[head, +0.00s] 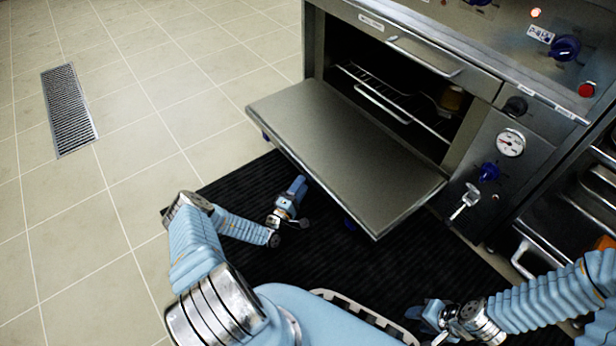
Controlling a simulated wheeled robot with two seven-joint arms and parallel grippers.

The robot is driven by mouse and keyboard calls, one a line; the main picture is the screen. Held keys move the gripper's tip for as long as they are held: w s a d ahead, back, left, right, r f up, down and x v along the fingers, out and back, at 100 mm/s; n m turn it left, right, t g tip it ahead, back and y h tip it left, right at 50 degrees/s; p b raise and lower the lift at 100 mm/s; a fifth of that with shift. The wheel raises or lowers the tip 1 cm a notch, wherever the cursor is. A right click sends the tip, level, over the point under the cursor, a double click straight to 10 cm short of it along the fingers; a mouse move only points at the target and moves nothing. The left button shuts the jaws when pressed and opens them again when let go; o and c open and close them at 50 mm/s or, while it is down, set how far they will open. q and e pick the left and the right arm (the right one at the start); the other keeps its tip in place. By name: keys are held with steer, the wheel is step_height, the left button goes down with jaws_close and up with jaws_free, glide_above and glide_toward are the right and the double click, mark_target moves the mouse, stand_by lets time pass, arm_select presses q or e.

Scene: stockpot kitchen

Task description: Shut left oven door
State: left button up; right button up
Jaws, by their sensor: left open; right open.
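The left oven door (345,155) is a flat metal panel, folded down and open in front of the oven (470,140). The dark oven cavity shows a wire rack (392,102) inside. My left gripper (299,205) is open, low beside the door's front left side, over the black mat; whether it touches the door cannot be told. My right gripper (425,318) is open near the bottom edge of the view, to the right of my base and apart from the door. Its fingers are partly hard to make out.
A black mat (240,185) covers the floor before the oven. A gauge (510,142), blue knobs and a tap-like lever (466,200) sit on the panel right of the cavity. Another metal unit (570,205) stands at the right. Tiled floor on the left is clear, with a drain grate (68,108).

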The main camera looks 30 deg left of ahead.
arm_select(q)
steer(key=w, duration=0.4)
steer(key=shift+w+r+b, duration=0.15)
steer(key=shift+r+b, duration=0.15)
steer(key=shift+b, duration=0.1)
jaws_close()
